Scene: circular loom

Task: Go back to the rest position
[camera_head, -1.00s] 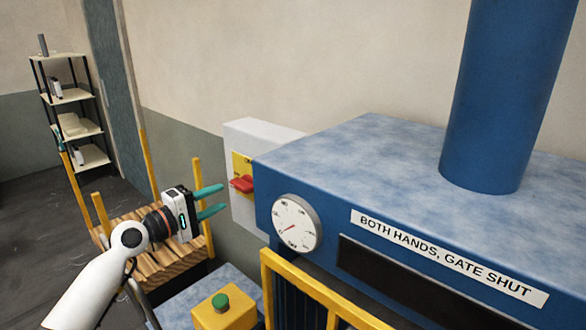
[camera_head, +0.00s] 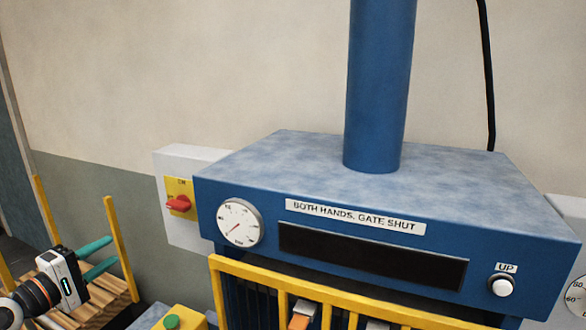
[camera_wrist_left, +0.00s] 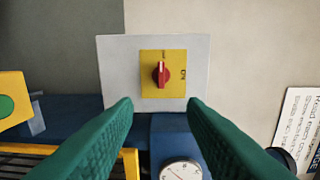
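My left gripper (camera_head: 108,252) is at the lower left of the head view, with two green fingers apart and nothing between them. It is left of and below the red rotary switch (camera_head: 178,203), clear of it. The switch sits on a yellow plate on a pale wall box (camera_head: 205,232). In the left wrist view the open fingers (camera_wrist_left: 160,110) point toward the box, with the red switch (camera_wrist_left: 161,73) beyond the gap. My right gripper is not in view.
A blue press (camera_head: 480,185) with a dial gauge (camera_head: 240,222) and a yellow gate (camera_head: 360,299) fills the middle and right. A green button (camera_head: 171,322) on a yellow box is low in front. Yellow posts (camera_head: 120,250) rise around a wooden stack (camera_head: 112,288) behind the left gripper.

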